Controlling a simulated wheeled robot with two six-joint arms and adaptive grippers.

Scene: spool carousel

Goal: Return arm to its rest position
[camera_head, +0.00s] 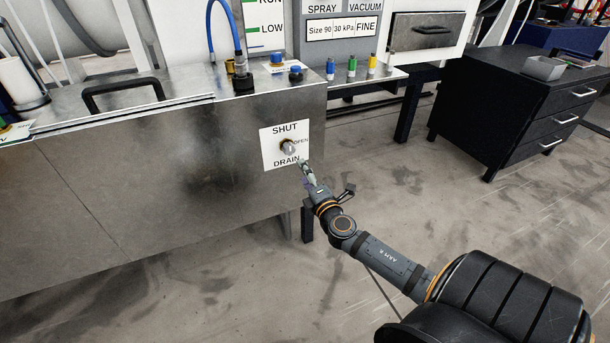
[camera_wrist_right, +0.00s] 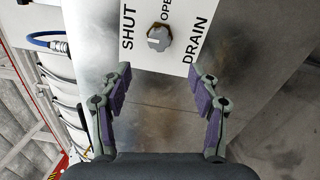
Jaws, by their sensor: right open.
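My right arm reaches from the lower right in the head view, and its right gripper (camera_head: 304,171) is close in front of the drain label on the metal cabinet. In the right wrist view the right gripper (camera_wrist_right: 160,98) is open and empty, with its purple-padded fingers spread apart. A round grey knob (camera_head: 288,147) sits on the white label marked SHUT, OPEN and DRAIN. The knob (camera_wrist_right: 159,38) also shows ahead of the fingertips, apart from them. My left gripper is not in view.
The metal cabinet (camera_head: 180,170) fills the left, with a black handle (camera_head: 124,92) and a blue hose (camera_head: 226,30) on top. A black drawer unit (camera_head: 510,105) with a grey tray (camera_head: 544,68) stands at the right. The floor (camera_head: 400,190) between them is clear.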

